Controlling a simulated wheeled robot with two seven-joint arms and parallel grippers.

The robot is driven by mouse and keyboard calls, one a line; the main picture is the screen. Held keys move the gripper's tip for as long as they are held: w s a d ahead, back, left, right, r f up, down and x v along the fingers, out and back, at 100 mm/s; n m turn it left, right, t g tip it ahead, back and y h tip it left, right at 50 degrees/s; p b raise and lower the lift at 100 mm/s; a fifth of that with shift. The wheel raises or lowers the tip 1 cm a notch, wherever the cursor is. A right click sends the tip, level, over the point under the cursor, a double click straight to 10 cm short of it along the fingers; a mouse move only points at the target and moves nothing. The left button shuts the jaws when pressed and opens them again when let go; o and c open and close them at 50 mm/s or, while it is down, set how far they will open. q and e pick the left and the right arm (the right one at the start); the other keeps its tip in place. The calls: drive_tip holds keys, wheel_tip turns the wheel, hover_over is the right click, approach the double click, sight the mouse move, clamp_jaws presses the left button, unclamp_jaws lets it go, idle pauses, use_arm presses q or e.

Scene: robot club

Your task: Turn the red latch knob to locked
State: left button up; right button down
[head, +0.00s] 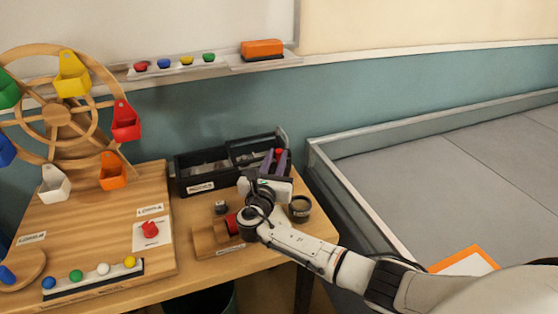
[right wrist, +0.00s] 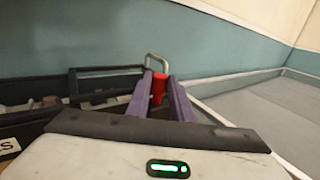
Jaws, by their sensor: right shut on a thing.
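The red latch knob (head: 150,229) sits on a white plate (head: 140,241) at the right part of the wooden board, below a small printed label. My right gripper (head: 279,162) is well to the right of the knob, above the right end of the black toolbox. Its purple fingers are shut on a small red object (head: 279,152). In the right wrist view this red object (right wrist: 159,82) looks like a short cylinder between the fingertips. A grey curved bar shows just behind it; I cannot tell whether they are joined. My left gripper is not in view.
A wooden wheel (head: 57,112) with coloured buckets stands behind the board. A tray of coloured balls (head: 93,279) lies in front. A black toolbox (head: 195,176), wooden block (head: 207,238) and dark round container (head: 300,208) stand on the table. A grey walled area lies right.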

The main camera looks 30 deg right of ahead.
drive_tip(key=shift+w+a+m+g+h+b, duration=0.1)
drive_tip(key=shift+w+m+g+h+b, duration=0.05)
drive_tip(key=shift+m+g+h+b, duration=0.45)
drive_tip(key=shift+w+a+m+g+h+b, duration=0.1)
drive_tip(key=shift+m+g+h+b, duration=0.35)
drive_tip(key=shift+g, duration=0.25)
drive_tip(key=c, duration=1.6)
unclamp_jaws()
drive_tip(key=shift+o, duration=0.2)
drive_tip(key=v, duration=1)
drive_tip(key=shift+a+p, duration=0.15)
drive_tip(key=shift+p, duration=0.15)
